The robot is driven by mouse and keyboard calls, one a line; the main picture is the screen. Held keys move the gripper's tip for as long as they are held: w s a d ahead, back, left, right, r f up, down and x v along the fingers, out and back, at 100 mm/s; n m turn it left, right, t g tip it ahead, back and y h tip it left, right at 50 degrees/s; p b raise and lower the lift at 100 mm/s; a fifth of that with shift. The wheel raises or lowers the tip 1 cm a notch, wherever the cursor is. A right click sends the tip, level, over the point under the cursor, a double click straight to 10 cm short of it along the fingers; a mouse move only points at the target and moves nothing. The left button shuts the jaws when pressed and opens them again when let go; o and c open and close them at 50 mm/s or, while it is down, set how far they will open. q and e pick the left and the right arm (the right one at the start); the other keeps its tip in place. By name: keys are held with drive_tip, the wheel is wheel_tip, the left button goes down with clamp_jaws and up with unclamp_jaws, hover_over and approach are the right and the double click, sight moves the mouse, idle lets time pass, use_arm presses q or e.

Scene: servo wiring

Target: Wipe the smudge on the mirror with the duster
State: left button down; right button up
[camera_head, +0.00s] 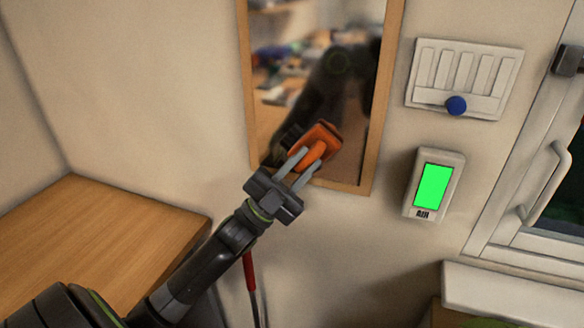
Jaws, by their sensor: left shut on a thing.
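A mirror (268,70) in a light wooden frame hangs on the wall at the top middle. My left gripper (303,165) is shut on an orange duster (321,139) and holds it in front of the lower part of the mirror. The duster's flat pad faces the glass. I cannot tell whether it touches. The glass shows a dark, blurred reflection of my arm. I cannot clearly make out a smudge; part of the glass is hidden behind the duster and gripper. My right gripper is not in view.
A white panel with slots and a blue knob (456,105) is right of the mirror. Below it is a wall device with a green screen (431,186). A window with a handle (545,184) is at the right edge. A wooden tabletop (95,245) is at left.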

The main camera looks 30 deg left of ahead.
use_arm(q)
drive_tip(key=shift+w+d+b, duration=0.2)
drive_tip(key=shift+d+b, duration=0.1)
drive_tip(key=shift+d, duration=0.4)
drive_tip(key=shift+s+a+r+p, duration=0.1)
drive_tip(key=shift+a+p, duration=0.3)
drive_tip(key=shift+a, duration=0.3)
drive_tip(key=shift+s+a+r+p, duration=0.1)
drive_tip(key=shift+a+p, duration=0.25)
drive_tip(key=shift+a, duration=0.3)
drive_tip(key=shift+s+a+f, duration=0.15)
drive_tip(key=shift+a, duration=0.45)
drive_tip(key=shift+s+p, duration=0.1)
drive_tip(key=shift+p, duration=0.25)
drive_tip(key=shift+s+d+p, duration=0.2)
drive_tip(key=shift+s+p, duration=0.15)
drive_tip(key=shift+s, duration=0.55)
drive_tip(key=shift+s+d+p, duration=0.25)
drive_tip(key=shift+s+p, duration=0.1)
drive_tip(key=shift+s, duration=0.6)
drive_tip(key=shift+s+d+p, duration=0.2)
drive_tip(key=shift+s+p, duration=0.15)
drive_tip(key=shift+s, duration=0.55)
